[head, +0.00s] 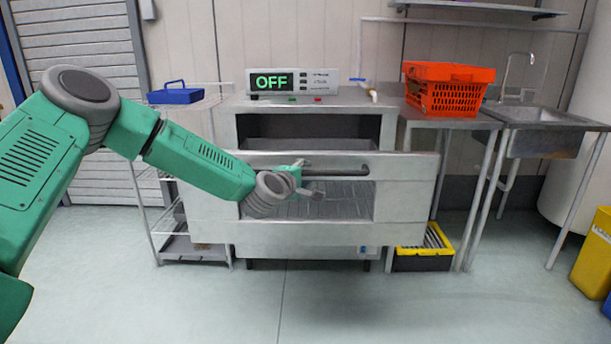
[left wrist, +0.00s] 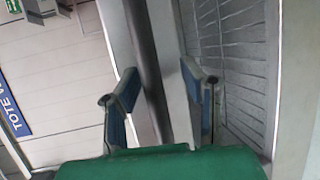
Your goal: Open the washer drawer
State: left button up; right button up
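The washer drawer's wide grey metal front (head: 405,200) stands out in front of the washer body (head: 388,130) in the head view, with a window in it. Its dark bar handle (head: 340,170) runs along the top of the window. My left gripper (head: 301,178) is at the left end of this handle. In the left wrist view, the two blue-padded fingers of my left gripper (left wrist: 160,85) are apart, with the dark handle bar (left wrist: 148,45) running between them. I cannot tell whether the fingers touch it. My right gripper is not in view.
A control box (head: 292,81) reading OFF sits on top of the washer. An orange crate (head: 447,92) is on the right table, beside a sink (head: 545,115). A wire rack with a blue tray (head: 176,95) is at the left. The floor (head: 330,305) in front is clear.

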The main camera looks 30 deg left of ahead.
pick_arm(q)
jog(key=shift+r, duration=0.2)
jog(key=shift+s, duration=0.15)
jog(key=v, duration=1.1)
jog(key=shift+s, duration=0.3)
jog(key=shift+d+f, duration=0.1)
jog(key=shift+f, duration=0.05)
jog(key=s+d+f+m+g+h+p, duration=0.2)
jog(key=s+d+f+m+g, duration=0.2)
jog(key=s+d+f+m, duration=0.4)
jog(key=s+d+f+m+g+h+p, duration=0.2)
jog(key=s+d+f+m+g, duration=0.25)
jog(key=f, duration=0.65)
jog(key=s+f+m+g+p, duration=0.2)
jog(key=s+f+m+g, duration=0.1)
jog(key=s, duration=0.9)
jog(key=s+f+m+g+y+p, duration=0.1)
jog(key=s+f+m+g, duration=0.2)
jog(key=s, duration=1)
jog(key=f+m, duration=0.1)
jog(key=m, duration=0.1)
jog(key=shift+d+f+m+y+p, duration=0.25)
jog(key=shift+m+y+p, duration=0.05)
jog(key=shift+m+p, duration=0.05)
